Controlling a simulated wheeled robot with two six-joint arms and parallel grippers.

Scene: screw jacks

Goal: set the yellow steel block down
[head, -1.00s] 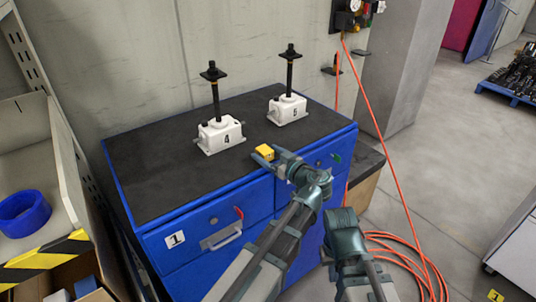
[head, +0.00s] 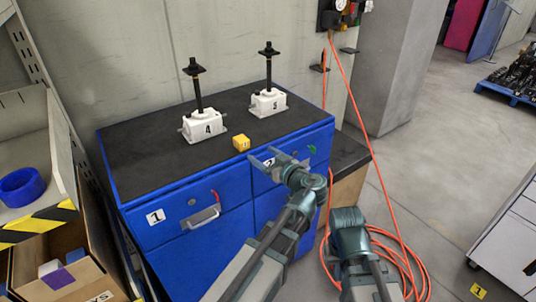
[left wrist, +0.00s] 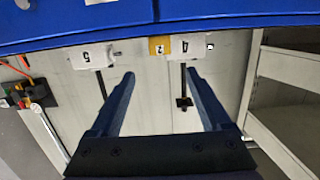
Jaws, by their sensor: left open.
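The yellow steel block (head: 241,143) sits on the dark top of the blue cabinet (head: 160,160), near its front edge and to the front right of the jack marked 4 (head: 203,127). My left gripper (head: 262,156) is open and empty, in front of the block and apart from it. In the left wrist view, the block (left wrist: 160,45) shows beyond the gap between the two open fingers (left wrist: 160,73), with nothing between them. My right arm shows at the bottom of the head view, but its gripper fingers do not show.
A second white jack marked 5 (head: 267,102) stands behind and right of the block; both jacks have tall black spindles. An orange hose (head: 350,100) hangs right of the cabinet. A shelf with a blue ring (head: 24,186) stands at left. The cabinet top's left part is bare.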

